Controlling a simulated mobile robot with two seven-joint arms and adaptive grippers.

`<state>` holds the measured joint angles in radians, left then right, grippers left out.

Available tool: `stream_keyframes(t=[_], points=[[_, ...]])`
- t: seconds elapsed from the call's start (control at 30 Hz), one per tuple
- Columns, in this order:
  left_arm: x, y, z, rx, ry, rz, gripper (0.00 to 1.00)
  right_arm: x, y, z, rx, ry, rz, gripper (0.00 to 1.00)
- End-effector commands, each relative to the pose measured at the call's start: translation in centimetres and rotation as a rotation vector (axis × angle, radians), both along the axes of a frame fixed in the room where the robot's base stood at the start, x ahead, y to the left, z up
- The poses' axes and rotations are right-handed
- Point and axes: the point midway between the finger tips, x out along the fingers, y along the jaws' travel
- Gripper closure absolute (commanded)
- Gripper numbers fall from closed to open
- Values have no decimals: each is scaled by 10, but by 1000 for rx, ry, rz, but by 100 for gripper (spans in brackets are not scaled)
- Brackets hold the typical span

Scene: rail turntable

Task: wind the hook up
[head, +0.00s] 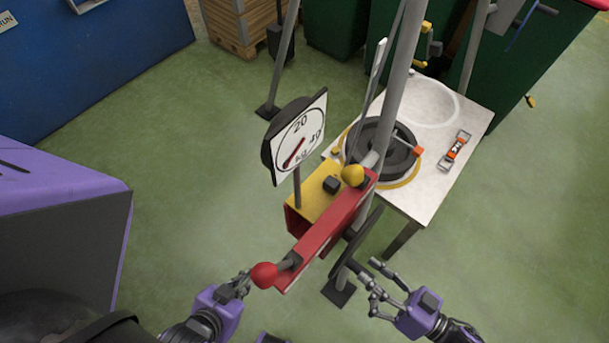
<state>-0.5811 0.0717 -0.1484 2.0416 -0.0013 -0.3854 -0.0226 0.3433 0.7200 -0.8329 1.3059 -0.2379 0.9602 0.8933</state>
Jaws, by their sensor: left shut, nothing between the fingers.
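A red beam (330,228) carries a lever with a red ball knob (264,275) at its near end and one with a yellow ball knob (352,174) at its far end. A yellow-topped box (318,196) sits beside the beam. A dark wheel (362,232), seen nearly edge-on, is on its right side. I cannot make out a hook for certain. My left gripper (245,282) is shut and empty, just left of the red knob; I cannot tell whether it touches. My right gripper (371,284) is open and empty, below and right of the wheel.
A dial (299,140) marked 20 and 40 kg stands behind the box. A white table (462,118) holds a dark round drum (384,150) and an orange-and-grey fitting (455,148). Grey poles (396,90) rise between. Green floor is free at right.

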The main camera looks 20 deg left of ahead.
Motion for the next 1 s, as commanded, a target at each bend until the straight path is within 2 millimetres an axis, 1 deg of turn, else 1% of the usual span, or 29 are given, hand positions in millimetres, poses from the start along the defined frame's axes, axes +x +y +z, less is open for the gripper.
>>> stream_keyframes(t=[0.03, 0.7, 0.83, 1.0], points=[[2, -1, 0, 0, -4, -2, 100, -2, -5, -1, -2, 2, 0, 53], [-3, -1, -9, -1, 9, -2, 100, -16, -56, -1, -1, 0, -1, 53], [-4, -1, -10, -1, 11, -2, 100, -18, -62, 0, -2, -1, -1, 53], [-4, -1, -10, -1, 11, -2, 100, -18, -63, 0, -1, -1, -1, 53]])
